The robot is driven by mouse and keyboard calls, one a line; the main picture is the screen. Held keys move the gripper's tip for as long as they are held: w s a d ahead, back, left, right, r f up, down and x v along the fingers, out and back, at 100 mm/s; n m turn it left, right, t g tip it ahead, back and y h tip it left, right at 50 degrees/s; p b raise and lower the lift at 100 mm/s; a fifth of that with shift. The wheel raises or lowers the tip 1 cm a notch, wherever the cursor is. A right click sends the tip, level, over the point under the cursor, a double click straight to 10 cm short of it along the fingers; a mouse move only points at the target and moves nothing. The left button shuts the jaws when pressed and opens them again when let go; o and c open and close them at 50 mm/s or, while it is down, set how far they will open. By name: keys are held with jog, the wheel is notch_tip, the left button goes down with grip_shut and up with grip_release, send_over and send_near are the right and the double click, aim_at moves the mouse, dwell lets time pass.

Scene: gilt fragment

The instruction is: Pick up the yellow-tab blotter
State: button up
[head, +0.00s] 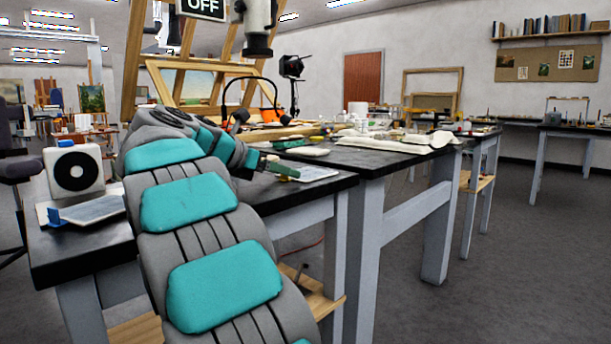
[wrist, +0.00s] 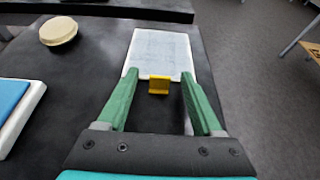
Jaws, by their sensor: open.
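The yellow-tab blotter is a flat pale sheet (wrist: 161,48) with a yellow block-shaped tab (wrist: 159,85) on its near edge. It lies on the black table top, close to the right edge in the wrist view. In the head view the pale blotter (head: 318,173) shows just right of my gripper, with its tab hidden. My gripper (wrist: 159,74) has green fingers spread apart and empty. In the wrist view they lie on either side of the tab, without visible contact. In the head view my gripper (head: 282,170) is low over the table.
A round cream object (wrist: 58,31) lies far left on the table. A blue pad in a white frame (wrist: 20,110) lies at left. The head view shows a blue-tab blotter (head: 95,209) and a white box with a black disc (head: 76,171). Floor lies beyond the right edge.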

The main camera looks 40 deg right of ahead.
jog(key=shift+c, duration=0.3)
grip_shut()
dwell(0.3)
